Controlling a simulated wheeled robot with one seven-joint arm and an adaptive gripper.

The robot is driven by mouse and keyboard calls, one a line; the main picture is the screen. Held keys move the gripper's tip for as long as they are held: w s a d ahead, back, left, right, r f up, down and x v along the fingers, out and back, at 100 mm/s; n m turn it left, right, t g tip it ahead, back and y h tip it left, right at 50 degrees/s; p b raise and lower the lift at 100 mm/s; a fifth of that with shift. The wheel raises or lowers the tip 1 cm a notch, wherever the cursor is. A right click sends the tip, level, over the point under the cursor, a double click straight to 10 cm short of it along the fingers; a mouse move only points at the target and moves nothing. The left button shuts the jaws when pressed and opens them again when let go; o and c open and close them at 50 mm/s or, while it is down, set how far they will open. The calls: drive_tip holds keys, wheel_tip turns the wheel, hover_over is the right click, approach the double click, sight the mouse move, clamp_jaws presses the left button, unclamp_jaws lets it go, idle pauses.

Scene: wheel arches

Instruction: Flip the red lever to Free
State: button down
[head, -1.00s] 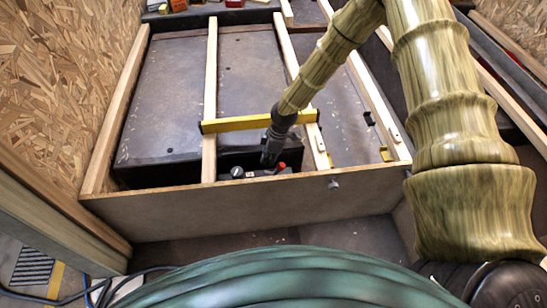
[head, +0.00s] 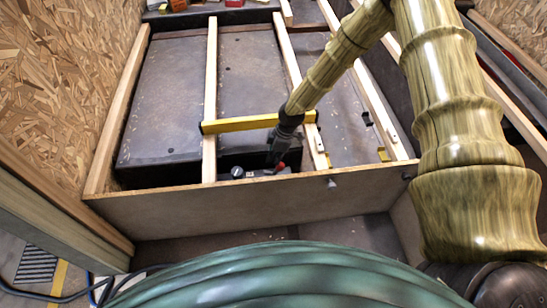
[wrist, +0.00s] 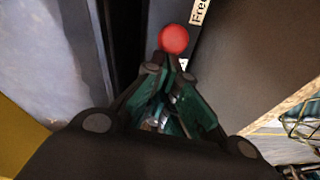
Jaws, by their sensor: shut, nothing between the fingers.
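The red lever shows as a round red knob (wrist: 174,39) just beyond my fingertips in the wrist view. A white label reading "Free" (wrist: 200,12), cut off by the top edge, lies to the right of the knob. In the head view a small part of the red lever (head: 281,167) shows beside my gripper (head: 273,162), low behind the front board. My gripper (wrist: 172,68) is shut and empty, its fingertips right at the knob. I cannot tell whether they touch it. The lever's base is mostly hidden by the fingers.
A yellow bar (head: 235,124) crosses between wooden slats just behind my gripper. The slats (head: 210,95) run over the dark panels. The front board (head: 240,208) stands between my body and the lever. A small round dial (head: 237,172) lies left of my gripper.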

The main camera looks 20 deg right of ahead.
drive_tip(key=shift+d, duration=0.2)
drive_tip(key=d+p+v, duration=0.1)
drive_tip(key=p+v, duration=0.5)
drive_tip(key=v, duration=0.3)
drive_tip(key=shift+s+d+p, duration=0.15)
drive_tip(key=shift+d+p, duration=0.2)
drive_tip(key=shift+d, duration=0.15)
idle(0.4)
